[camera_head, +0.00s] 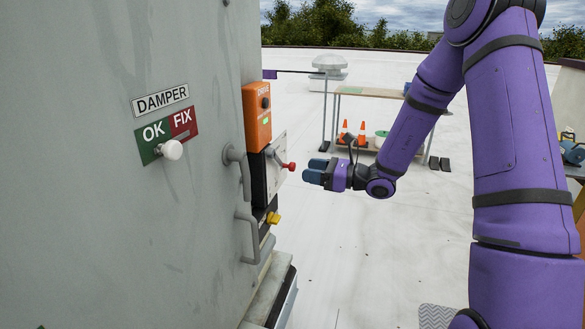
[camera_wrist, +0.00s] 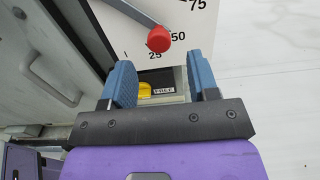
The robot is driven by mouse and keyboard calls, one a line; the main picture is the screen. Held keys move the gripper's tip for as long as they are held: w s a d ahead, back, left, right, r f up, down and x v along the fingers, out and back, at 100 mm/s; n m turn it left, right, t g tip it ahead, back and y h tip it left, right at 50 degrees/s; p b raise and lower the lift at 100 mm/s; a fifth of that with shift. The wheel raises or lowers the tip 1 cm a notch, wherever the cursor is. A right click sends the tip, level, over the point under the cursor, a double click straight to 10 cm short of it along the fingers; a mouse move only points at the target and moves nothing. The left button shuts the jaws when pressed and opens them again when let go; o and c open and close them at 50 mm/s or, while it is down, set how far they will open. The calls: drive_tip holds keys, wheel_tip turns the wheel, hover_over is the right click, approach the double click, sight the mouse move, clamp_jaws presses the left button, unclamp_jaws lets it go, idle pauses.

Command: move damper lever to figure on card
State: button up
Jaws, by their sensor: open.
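The damper lever (camera_wrist: 133,14) is a grey bar with a red knob (camera_wrist: 158,39). In the wrist view the knob lies between the figures 25 and 50 on a white scale plate (camera_wrist: 112,20); 75 shows at the top. In the head view the red knob (camera_head: 291,166) sticks out from the cooler's side. My gripper (camera_head: 308,171) is open and empty, just right of the knob. In the wrist view its blue fingers (camera_wrist: 163,80) sit below the knob, apart from it. No card with a figure is readable in either view.
The grey cooler wall (camera_head: 110,230) has a DAMPER sign (camera_head: 161,100), an OK/FIX plate with a white knob (camera_head: 171,149), an orange box (camera_head: 257,117), grey handles (camera_head: 245,214) and a yellow knob (camera_head: 273,218). A table (camera_head: 375,93) and cones stand behind.

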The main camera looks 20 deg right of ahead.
sight(293, 168)
drive_tip(key=shift+x, duration=2.95)
clamp_jaws()
